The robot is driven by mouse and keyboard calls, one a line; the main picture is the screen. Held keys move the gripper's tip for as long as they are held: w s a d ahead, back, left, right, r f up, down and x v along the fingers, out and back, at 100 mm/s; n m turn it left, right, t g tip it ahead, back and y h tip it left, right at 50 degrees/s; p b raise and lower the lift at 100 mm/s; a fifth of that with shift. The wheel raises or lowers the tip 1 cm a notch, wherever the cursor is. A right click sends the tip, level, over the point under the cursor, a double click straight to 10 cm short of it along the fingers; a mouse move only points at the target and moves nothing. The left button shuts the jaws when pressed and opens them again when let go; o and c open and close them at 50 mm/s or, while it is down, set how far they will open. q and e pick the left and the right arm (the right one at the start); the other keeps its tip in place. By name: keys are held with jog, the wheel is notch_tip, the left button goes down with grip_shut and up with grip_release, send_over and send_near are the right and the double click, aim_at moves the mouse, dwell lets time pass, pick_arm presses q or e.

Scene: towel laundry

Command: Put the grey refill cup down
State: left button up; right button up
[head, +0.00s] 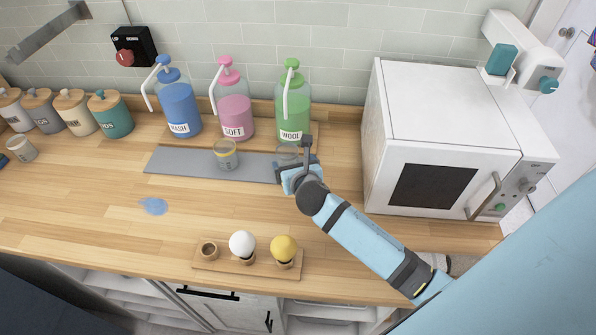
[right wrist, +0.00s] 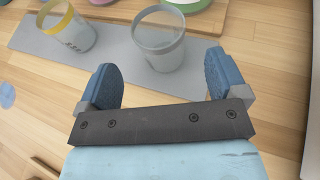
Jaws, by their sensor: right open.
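The grey refill cup (right wrist: 158,42) is a clear cup with a grey rim. In the right wrist view it stands on the grey mat (right wrist: 108,65), just beyond and between my right gripper's fingertips (right wrist: 161,76). The fingers are spread wide and do not appear to touch it. In the head view the cup (head: 287,151) is partly hidden behind my right gripper (head: 294,168), at the mat's right end below the green WOOL bottle. My left gripper is not in view.
A yellow-rimmed cup (head: 226,156) stands on the mat to the left. Blue (head: 178,105), pink (head: 235,115) and green (head: 292,110) pump bottles stand behind. A white microwave (head: 440,140) is right. A blue puddle (head: 153,206) and wooden holder (head: 220,264) lie nearer.

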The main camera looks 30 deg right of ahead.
jog(key=shift+v, duration=2.15)
